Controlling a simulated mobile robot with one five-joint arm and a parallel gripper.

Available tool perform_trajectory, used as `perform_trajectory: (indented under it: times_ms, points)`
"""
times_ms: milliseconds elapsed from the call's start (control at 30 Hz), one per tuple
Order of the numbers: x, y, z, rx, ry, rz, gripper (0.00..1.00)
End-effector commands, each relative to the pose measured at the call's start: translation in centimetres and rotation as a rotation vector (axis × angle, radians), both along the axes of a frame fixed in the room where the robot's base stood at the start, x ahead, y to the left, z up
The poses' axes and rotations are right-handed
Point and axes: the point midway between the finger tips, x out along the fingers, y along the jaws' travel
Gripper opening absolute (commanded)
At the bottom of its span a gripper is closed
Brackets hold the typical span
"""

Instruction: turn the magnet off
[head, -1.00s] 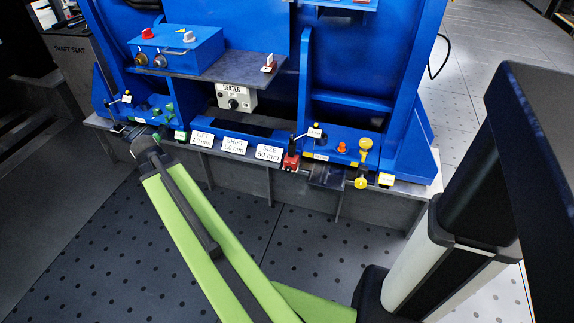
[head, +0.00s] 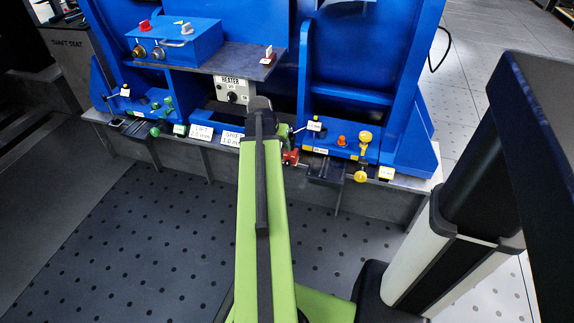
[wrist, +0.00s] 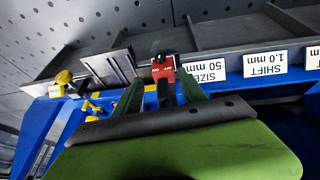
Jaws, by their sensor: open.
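A small red block (head: 290,157) with a dark upright handle sits on the front ledge of the blue machine, right of the white label cards. Its writing is too small to read, so I cannot confirm it is the magnet's switch. In the wrist view, which shows the labels upside down, the red block (wrist: 163,66) lies just beyond my fingertips, and its black handle (wrist: 164,93) stands between the fingers. My gripper (wrist: 162,84) is open, with a dark green finger on each side. In the head view my arm hides most of the gripper (head: 287,131).
The SIZE 50 mm card (wrist: 204,71) and SHIFT 1.0 mm card (wrist: 274,64) are beside the red block. Yellow knobs (head: 364,140) and an orange knob (head: 341,141) stand to its right. A shelf (head: 235,60) with a HEATER box (head: 232,90) overhangs behind.

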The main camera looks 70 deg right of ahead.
Motion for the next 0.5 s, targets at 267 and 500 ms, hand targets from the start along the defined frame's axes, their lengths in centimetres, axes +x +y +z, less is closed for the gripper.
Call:
perform_trajectory:
  times_ms: [267,500]
  points:
    - [-0.3,-2.5,-6.8,0.000,-0.001,0.000,0.49]
    - [-0.7,-4.5,-11.5,0.001,-0.001,0.000,0.49]
